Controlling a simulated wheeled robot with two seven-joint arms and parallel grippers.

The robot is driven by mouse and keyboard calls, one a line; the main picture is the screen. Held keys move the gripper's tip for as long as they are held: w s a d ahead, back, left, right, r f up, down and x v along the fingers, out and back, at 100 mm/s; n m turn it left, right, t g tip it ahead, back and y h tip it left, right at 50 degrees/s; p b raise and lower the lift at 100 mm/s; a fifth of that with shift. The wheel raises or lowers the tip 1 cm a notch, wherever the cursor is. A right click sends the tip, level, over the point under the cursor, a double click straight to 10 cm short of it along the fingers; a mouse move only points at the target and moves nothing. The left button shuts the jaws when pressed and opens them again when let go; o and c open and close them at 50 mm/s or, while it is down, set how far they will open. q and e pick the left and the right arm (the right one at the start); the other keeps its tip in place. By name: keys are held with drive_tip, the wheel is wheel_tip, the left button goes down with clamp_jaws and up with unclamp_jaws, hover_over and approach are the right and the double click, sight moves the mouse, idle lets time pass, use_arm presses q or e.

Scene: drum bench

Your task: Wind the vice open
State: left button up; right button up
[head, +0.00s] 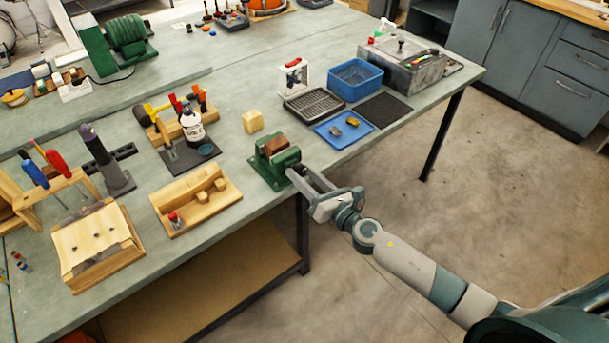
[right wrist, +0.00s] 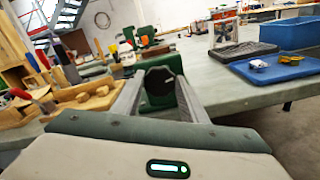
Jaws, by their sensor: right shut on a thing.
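The green vice (head: 268,172) stands at the front edge of the bench, with a brown block (head: 275,146) between its jaws. My right gripper (head: 301,176) reaches in from the right at the bench edge, its fingers around the vice's handle end, on the side facing me. In the right wrist view the two fingers of the right gripper (right wrist: 157,88) stand either side of the green vice (right wrist: 160,74), close to its front. The handle itself is mostly hidden by the fingers, and I cannot make out its angle. My left gripper is in neither view.
A wooden tray (head: 213,207) lies left of the vice, and a yellow block (head: 252,121) behind it. A blue tray (head: 333,143) with small parts, a dark rack (head: 313,104) and a blue bin (head: 356,79) stand to the right. The floor in front is clear.

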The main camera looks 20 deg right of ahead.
drive_tip(key=shift+r, duration=0.15)
drive_tip(key=o, duration=1)
drive_tip(key=shift+w, duration=0.15)
drive_tip(key=shift+o, duration=0.2)
drive_tip(key=shift+a, duration=0.1)
drive_tip(key=shift+s+d+f, duration=0.2)
drive_tip(key=shift+s+d, duration=0.05)
drive_tip(key=shift+s, duration=0.3)
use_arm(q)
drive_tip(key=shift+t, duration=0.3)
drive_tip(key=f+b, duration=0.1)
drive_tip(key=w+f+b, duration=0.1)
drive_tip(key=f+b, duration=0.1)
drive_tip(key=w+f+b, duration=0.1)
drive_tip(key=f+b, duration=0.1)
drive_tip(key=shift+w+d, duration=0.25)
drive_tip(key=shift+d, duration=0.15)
use_arm(e)
drive_tip(key=v, duration=1.6)
